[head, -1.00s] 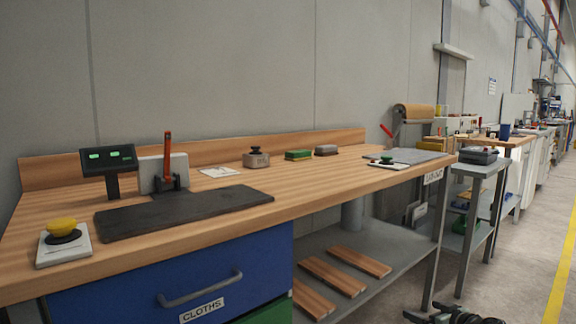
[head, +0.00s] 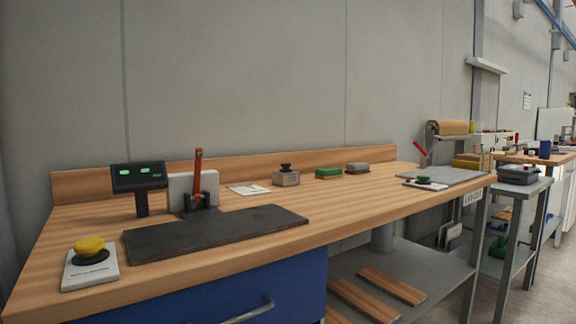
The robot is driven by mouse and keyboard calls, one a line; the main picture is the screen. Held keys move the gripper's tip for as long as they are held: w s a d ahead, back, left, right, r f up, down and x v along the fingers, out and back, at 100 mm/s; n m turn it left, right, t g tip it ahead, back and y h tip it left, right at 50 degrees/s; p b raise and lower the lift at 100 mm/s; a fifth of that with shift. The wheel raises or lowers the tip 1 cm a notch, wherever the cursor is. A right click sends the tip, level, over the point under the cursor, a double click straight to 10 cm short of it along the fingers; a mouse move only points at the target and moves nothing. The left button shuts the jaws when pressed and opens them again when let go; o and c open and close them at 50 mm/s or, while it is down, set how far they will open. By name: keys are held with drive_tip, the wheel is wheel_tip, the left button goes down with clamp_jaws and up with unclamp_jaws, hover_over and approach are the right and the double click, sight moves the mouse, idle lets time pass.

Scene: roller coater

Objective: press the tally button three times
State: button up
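Two push buttons show on the wooden workbench (head: 250,240). A yellow domed button (head: 89,246) on a black collar sits on a pale base plate (head: 92,277) at the bench's near left corner. The print on that plate is too small to read. A smaller green button (head: 423,179) sits on a white plate at the right end. I cannot tell from labels which one is the tally button. A dark display (head: 138,176) with two green readouts stands behind the yellow button; its digits are not readable. My gripper is not in view, and nothing touches either button.
A black mat (head: 215,233) lies right of the yellow button, with a red-handled lever device (head: 197,185) behind it. A weight-like block (head: 286,177), a green sponge (head: 328,173) and a grey block (head: 357,168) stand along the back. A blue drawer (head: 260,290) is below.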

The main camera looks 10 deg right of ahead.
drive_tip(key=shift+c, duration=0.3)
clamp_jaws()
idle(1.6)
